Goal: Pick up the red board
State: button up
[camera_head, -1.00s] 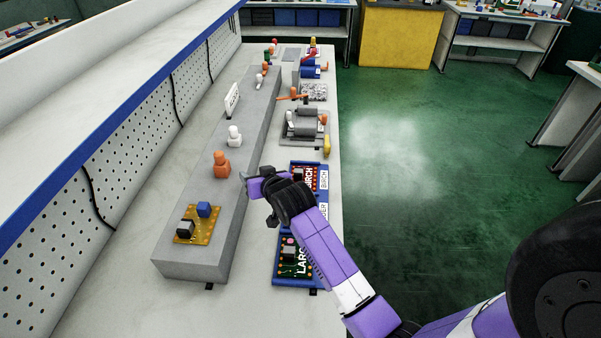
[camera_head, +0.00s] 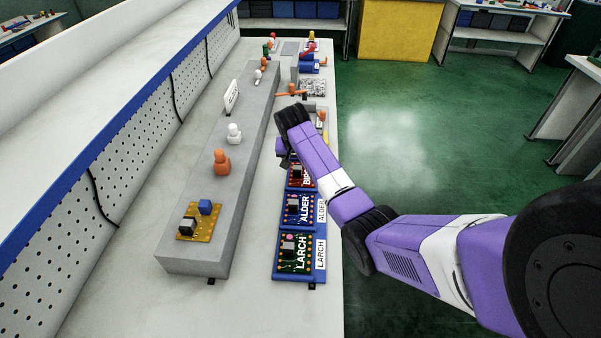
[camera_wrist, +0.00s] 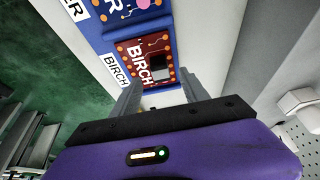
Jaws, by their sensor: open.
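The red board (camera_head: 297,173), lettered BIRCH, lies in a blue holder on the bench, partly hidden by my arm in the head view. In the wrist view the red board (camera_wrist: 132,50) shows its white lettering, orange dots and a dark block with a grey face. My gripper (camera_wrist: 161,84) is open, with its two grey fingers apart on either side of the board's near part in the picture. Nothing is held between them. In the head view my gripper is largely hidden behind the wrist; I cannot tell its height above the board.
The blue ALDER board (camera_head: 299,208) and green LARCH board (camera_head: 293,253) sit in line in neighbouring holders. A long grey raised block (camera_head: 190,258) with small figures runs along the left. Grey fixtures stand beyond the boards. Green floor lies open at right.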

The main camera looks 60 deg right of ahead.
aim_at(297, 168)
jog(key=shift+x, duration=2.1)
jog(key=shift+d, duration=0.15)
jog(key=shift+c, duration=0.4)
jog(key=shift+r, duration=0.1)
grip_shut()
